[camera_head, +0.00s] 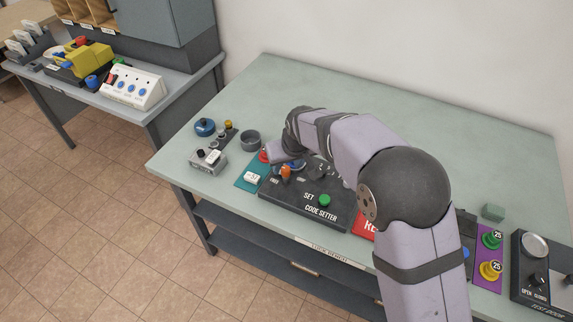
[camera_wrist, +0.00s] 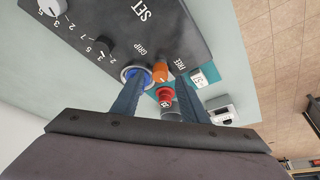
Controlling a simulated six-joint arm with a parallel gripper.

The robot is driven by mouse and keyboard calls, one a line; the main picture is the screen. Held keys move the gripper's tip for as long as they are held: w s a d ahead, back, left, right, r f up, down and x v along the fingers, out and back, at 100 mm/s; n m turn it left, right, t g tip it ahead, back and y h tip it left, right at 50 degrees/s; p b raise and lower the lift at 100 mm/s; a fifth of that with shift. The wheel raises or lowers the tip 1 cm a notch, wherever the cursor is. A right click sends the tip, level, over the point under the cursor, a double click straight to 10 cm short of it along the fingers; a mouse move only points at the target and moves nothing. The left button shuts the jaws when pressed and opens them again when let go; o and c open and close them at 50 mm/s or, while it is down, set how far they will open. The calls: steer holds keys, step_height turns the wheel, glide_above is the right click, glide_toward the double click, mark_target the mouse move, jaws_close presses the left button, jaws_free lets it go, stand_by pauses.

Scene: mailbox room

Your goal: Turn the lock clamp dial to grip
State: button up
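The orange clamp dial (camera_head: 285,172) sits at the left end of the black code setter panel (camera_head: 300,204). In the wrist view, the orange dial (camera_wrist: 161,68) stands between the printed words GRIP and FREE; its exact pointing direction is hard to tell. My gripper (camera_wrist: 162,81) is open, one finger on each side of the dial in that view; I cannot tell whether either touches it. A blue round part (camera_wrist: 137,74) is beside the dial, partly behind the left finger. In the head view my arm hides the fingertips.
A red knob (camera_wrist: 166,97) stands on the teal pad beside the panel, near the right finger. A green button (camera_head: 324,200) is on the panel. A grey box (camera_head: 209,160) and a blue round object (camera_head: 205,127) are at the left. The back of the bench is clear.

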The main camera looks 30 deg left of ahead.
steer(key=shift+x, duration=1.15)
steer(key=shift+c, duration=0.2)
jaws_close()
